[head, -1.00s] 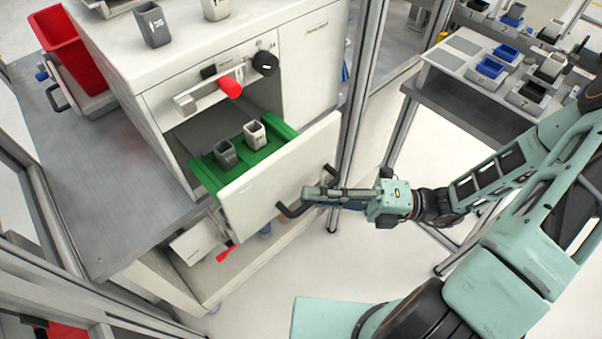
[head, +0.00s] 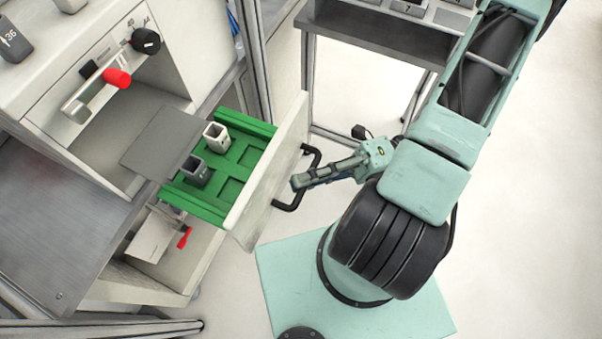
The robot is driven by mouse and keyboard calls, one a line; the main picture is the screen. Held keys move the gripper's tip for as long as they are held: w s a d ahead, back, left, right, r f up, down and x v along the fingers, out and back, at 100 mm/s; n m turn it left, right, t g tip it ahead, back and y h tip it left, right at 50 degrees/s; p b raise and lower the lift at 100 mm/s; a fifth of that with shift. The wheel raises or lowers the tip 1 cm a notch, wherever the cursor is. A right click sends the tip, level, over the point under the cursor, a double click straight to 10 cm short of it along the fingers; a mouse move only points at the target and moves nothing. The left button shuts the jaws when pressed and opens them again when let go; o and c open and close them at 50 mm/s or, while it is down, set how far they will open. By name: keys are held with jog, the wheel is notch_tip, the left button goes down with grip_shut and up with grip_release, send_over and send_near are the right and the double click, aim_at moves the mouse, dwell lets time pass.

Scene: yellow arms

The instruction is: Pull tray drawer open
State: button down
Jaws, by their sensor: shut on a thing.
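The tray drawer's white front panel (head: 262,190) stands well out from the white cabinet (head: 75,135) in the head view. Behind the panel, the green tray (head: 238,162) shows with a dark grey cup (head: 196,170) and a light grey cup (head: 217,136) upright in it. A black bar handle (head: 313,158) is fixed to the outside of the panel. My gripper (head: 298,183) is at the handle and shut on it. The fingers hide part of the bar.
A red knob (head: 117,78) and a black knob (head: 146,41) are on the cabinet above the drawer. A metal frame post (head: 252,55) stands close behind the drawer. A dark table (head: 375,38) is at the back. The floor to the right is clear.

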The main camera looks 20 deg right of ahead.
jog(key=c, duration=2)
grip_release()
jog(key=shift+d, duration=0.1)
jog(key=d, duration=0.4)
jog(key=d+f, duration=0.1)
jog(key=d, duration=0.3)
jog(key=w+d, duration=0.1)
jog(key=d, duration=0.2)
jog(key=shift+d+f, duration=0.3)
jog(key=shift+d, duration=0.1)
jog(key=shift+w, duration=0.1)
